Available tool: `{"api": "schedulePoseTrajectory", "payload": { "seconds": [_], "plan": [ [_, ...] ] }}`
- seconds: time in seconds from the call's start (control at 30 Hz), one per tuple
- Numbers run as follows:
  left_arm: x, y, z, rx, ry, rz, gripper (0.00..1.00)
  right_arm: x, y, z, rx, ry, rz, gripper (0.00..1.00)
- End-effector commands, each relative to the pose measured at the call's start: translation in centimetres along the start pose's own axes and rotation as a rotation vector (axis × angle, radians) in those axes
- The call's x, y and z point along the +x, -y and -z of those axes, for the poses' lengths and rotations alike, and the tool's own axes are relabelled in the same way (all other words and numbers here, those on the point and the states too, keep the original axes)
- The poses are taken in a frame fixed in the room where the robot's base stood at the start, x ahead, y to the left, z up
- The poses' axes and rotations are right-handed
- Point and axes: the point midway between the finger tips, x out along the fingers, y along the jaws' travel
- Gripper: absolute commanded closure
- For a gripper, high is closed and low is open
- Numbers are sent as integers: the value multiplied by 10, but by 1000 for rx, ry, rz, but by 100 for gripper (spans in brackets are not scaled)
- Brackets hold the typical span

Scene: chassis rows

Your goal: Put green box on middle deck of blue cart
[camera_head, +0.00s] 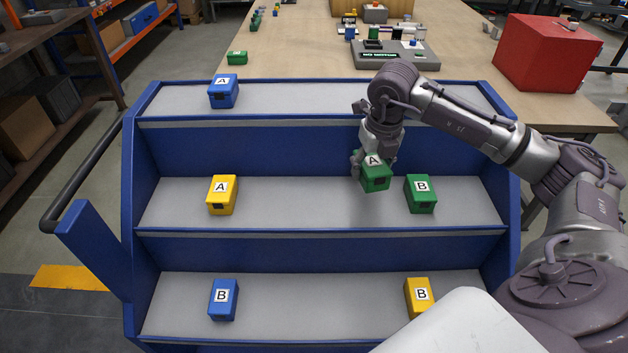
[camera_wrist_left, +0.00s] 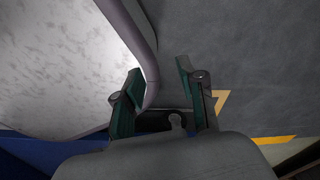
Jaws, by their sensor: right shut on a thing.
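The blue cart (camera_head: 132,190) has three stepped grey decks. My right gripper (camera_head: 375,160) points down and is shut on a green box marked A (camera_head: 376,181). This box is at the middle deck (camera_head: 300,205), right of its centre; I cannot tell whether it touches the deck. A second green box, marked B (camera_head: 420,194), sits just to its right on the same deck. A yellow box marked A (camera_head: 221,196) sits at that deck's left. My left gripper (camera_wrist_left: 160,88) shows only in the left wrist view, with its fingers apart and nothing between them.
The top deck holds a blue box A (camera_head: 223,91). The bottom deck holds a blue box B (camera_head: 223,300) and a yellow box B (camera_head: 419,294). Behind stands a wooden table (camera_head: 300,50) with a red case (camera_head: 547,52) and a small green box (camera_head: 237,58). The middle deck's centre is clear.

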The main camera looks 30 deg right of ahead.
Motion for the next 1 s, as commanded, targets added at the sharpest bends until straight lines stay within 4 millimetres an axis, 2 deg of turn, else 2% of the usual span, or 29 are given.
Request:
{"api": "schedulePoseTrajectory", "payload": {
  "seconds": [0.03, 0.1, 0.23, 0.6, 0.7, 0.83, 1.0],
  "plan": [
    [-6, 0, -6, 1, 5, 0, 60, -7, 7, -4, 79, 0, 12, 90],
    [-6, 0, -13, 2, 7, -1, 60, -9, 14, -6, 162, 0, 25, 90],
    [-5, 0, -19, 3, 10, -1, 60, -4, 11, -9, 230, -3, 31, 90],
    [9, 0, -20, 3, 10, 0, 60, 48, -66, -24, 230, -3, 29, 90],
    [14, 0, -20, 3, 10, 0, 60, 58, -81, -27, 233, -1, 30, 90],
    [16, 0, -21, 3, 10, 0, 60, 64, -92, -30, 233, -1, 33, 90],
    [26, -1, -21, 3, 10, -1, 60, 78, -94, -28, 233, -2, 35, 90]
  ]
}}
